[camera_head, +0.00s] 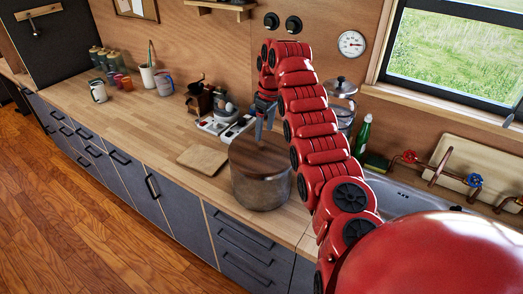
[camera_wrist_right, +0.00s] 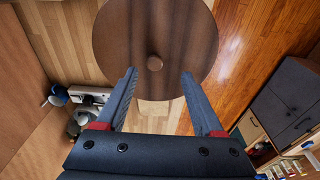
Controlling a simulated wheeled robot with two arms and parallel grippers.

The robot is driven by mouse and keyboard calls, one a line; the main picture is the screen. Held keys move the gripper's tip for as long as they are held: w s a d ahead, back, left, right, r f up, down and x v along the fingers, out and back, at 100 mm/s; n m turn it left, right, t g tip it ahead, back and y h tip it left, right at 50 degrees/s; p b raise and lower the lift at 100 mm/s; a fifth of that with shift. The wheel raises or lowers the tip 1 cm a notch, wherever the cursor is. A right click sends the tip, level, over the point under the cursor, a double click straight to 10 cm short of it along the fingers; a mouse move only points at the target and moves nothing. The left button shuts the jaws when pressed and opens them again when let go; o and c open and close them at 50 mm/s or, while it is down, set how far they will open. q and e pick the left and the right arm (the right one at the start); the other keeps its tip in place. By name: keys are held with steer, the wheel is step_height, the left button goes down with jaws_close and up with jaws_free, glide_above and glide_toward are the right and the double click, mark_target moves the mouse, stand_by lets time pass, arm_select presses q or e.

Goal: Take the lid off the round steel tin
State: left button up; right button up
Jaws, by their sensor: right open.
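The round steel tin (camera_head: 262,190) stands upright near the front edge of the wooden counter. A dark wooden lid (camera_head: 258,158) sits on it. My right gripper (camera_head: 264,135) is above the lid, pointing down. The tin's body is hidden under the lid there. My left gripper is not in view.
A cutting board (camera_head: 203,159) lies left of the tin. A coffee grinder (camera_head: 198,98) and a stove-like appliance (camera_head: 225,124) stand behind it. A green bottle (camera_head: 363,136) and the sink (camera_head: 397,194) are to the right.

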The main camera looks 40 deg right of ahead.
mark_target(262, 143)
steer(key=shift+f, duration=0.45)
steer(key=shift+w+d+f+p, duration=0.1)
steer(key=shift+w+f+p, duration=0.15)
steer(key=shift+p, duration=0.25)
steer(key=f+p, duration=0.1)
steer(key=w+f+p, duration=0.1)
steer(key=shift+p, duration=0.3)
step_height(262, 143, down, 2)
steer(key=shift+f+p, duration=0.15)
steer(key=shift+p, duration=0.35)
steer(key=shift+w+f, duration=0.15)
steer(key=shift+f, duration=0.15)
jaws_close()
